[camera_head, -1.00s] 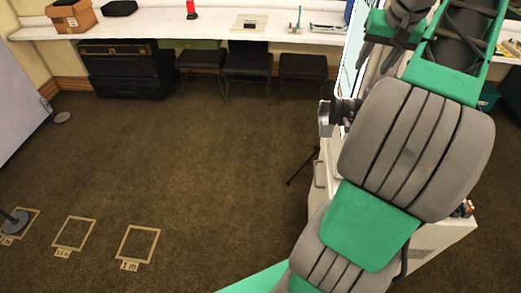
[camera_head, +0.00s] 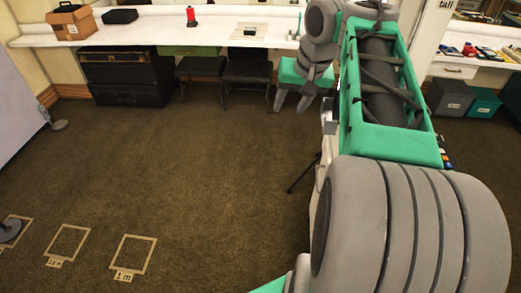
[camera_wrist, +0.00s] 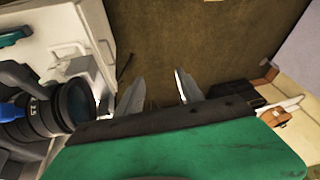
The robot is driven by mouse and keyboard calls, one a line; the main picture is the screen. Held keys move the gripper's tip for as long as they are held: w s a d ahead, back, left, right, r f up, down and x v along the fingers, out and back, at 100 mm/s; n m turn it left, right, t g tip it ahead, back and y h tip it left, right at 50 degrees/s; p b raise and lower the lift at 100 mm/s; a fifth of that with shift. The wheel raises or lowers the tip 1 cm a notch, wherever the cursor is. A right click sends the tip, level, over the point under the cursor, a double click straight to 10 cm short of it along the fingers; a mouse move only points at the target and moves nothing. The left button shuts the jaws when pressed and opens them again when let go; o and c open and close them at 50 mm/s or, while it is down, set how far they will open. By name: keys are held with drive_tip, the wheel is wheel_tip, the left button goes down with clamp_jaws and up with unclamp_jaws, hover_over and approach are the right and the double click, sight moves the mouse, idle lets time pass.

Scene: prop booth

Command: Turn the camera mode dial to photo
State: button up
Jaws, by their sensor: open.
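A dark camera with a large round lens (camera_wrist: 78,102) is at the left of the wrist view, beside my gripper and apart from it. I cannot make out its mode dial or the dial's setting. In the head view my arm hides most or all of the camera. My gripper (camera_head: 291,108) is open, fingers pointing down, in front of the long counter. Its two fingers also show in the wrist view (camera_wrist: 160,84), spread apart with nothing between them, over bare floor.
A white cabinet (camera_wrist: 58,35) stands by the camera. The long white counter (camera_head: 150,34) carries a brown box (camera_head: 72,23) and a red item (camera_head: 191,17). Dark trunks (camera_head: 128,90) and stools (camera_head: 248,72) stand below. Open carpet (camera_head: 190,160) lies left of my arm.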

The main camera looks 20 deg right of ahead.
drive_tip(key=s+a+f+n+b, duration=0.1)
drive_tip(key=a+f+b, duration=0.2)
drive_tip(key=a+f, duration=0.6)
drive_tip(key=shift+s+n+y, duration=0.3)
drive_tip(key=shift+s, duration=0.1)
drive_tip(key=shift+d+f, duration=0.1)
